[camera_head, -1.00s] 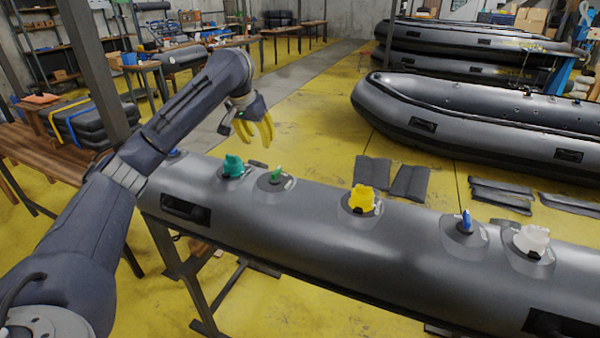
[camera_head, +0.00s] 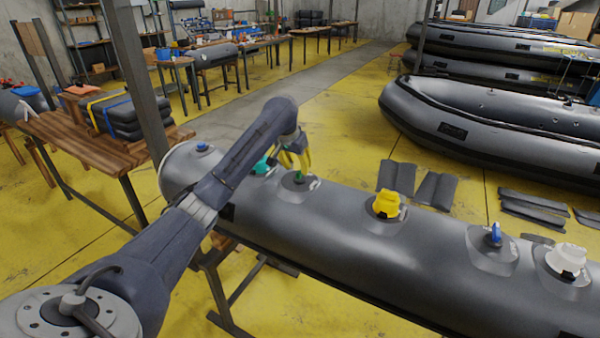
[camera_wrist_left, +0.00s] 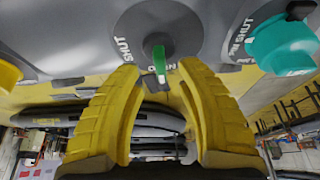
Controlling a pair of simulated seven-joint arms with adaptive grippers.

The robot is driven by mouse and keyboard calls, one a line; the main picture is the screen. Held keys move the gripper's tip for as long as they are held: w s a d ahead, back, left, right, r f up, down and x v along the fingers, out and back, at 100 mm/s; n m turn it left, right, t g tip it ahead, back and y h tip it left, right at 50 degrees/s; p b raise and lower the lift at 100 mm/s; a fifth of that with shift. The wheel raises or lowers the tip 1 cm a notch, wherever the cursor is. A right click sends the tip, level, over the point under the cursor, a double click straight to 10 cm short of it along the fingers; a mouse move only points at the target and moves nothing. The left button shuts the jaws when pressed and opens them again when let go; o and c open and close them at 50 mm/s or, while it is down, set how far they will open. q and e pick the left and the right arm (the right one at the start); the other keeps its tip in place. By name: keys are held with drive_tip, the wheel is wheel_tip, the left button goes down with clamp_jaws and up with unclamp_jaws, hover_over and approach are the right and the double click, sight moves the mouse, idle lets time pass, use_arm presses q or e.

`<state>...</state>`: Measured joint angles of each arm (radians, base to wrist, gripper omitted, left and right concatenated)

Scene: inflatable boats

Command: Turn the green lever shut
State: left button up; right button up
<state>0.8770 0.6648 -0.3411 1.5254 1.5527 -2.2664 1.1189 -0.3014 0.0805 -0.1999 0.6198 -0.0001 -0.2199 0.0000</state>
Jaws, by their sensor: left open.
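The green lever (camera_head: 299,177) stands on a round grey valve plate on top of the dark tube (camera_head: 340,235). In the left wrist view the green lever (camera_wrist_left: 159,64) hangs from its hub, pointing away from the "SHUT" print at the plate's left. Other print near the lever is partly hidden. My left gripper (camera_head: 298,168) is open, its yellow fingers coming down at the lever. In the wrist view the fingertips (camera_wrist_left: 158,70) lie on either side of the lever with gaps; I cannot tell their exact depth. My right gripper is not in view.
A teal cap (camera_head: 263,167) stands close left of the lever, partly behind my arm. A yellow cap (camera_head: 386,205), a blue lever (camera_head: 494,234) and a white cap (camera_head: 567,259) line the tube to the right.

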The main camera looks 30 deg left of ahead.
sight(300, 171)
use_arm(q)
drive_tip(key=shift+x, duration=2)
drive_tip(key=shift+s, duration=0.1)
clamp_jaws()
